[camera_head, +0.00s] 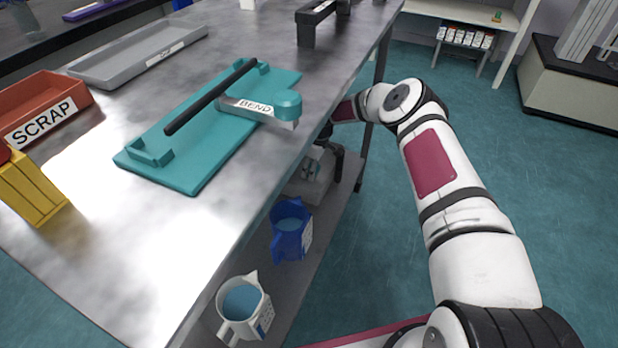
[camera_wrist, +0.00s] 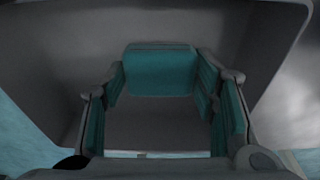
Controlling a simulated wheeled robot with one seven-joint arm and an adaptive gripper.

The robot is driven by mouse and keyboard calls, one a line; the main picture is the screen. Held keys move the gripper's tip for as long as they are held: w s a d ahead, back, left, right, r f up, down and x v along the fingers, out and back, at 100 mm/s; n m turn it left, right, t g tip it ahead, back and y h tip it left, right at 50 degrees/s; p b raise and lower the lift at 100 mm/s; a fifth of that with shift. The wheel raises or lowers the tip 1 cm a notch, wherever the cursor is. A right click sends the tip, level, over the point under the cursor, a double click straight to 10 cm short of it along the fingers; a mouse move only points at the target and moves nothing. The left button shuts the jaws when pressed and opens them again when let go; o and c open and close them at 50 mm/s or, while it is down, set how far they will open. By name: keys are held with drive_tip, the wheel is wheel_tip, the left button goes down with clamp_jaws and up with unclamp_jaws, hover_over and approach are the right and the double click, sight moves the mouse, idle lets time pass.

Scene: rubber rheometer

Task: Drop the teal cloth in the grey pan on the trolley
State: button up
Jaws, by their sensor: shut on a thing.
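My gripper (camera_wrist: 161,75) is shut on the teal cloth (camera_wrist: 160,70), a small block-like fold between the fingertips in the wrist view. The grey pan (camera_wrist: 268,50) fills most of that view behind the cloth, its sloping walls on either side. The gripper points into it; whether the cloth touches the floor I cannot tell. In the head view my gripper (camera_head: 326,158) is low beside the bench, partly hidden by its edge, at a light grey pan (camera_head: 307,189) whose far part is hidden.
The steel bench top (camera_head: 105,235) overhangs to the left, carrying a teal BEND fixture (camera_head: 205,150), a red SCRAP bin (camera_head: 45,105) and a grey tray (camera_head: 135,55). Open floor lies right.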

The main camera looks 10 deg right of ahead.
drive_tip(key=shift+f+b, duration=0.7)
drive_tip(key=shift+f, duration=0.95)
drive_tip(key=shift+f, duration=0.1)
drive_tip(key=o, duration=1)
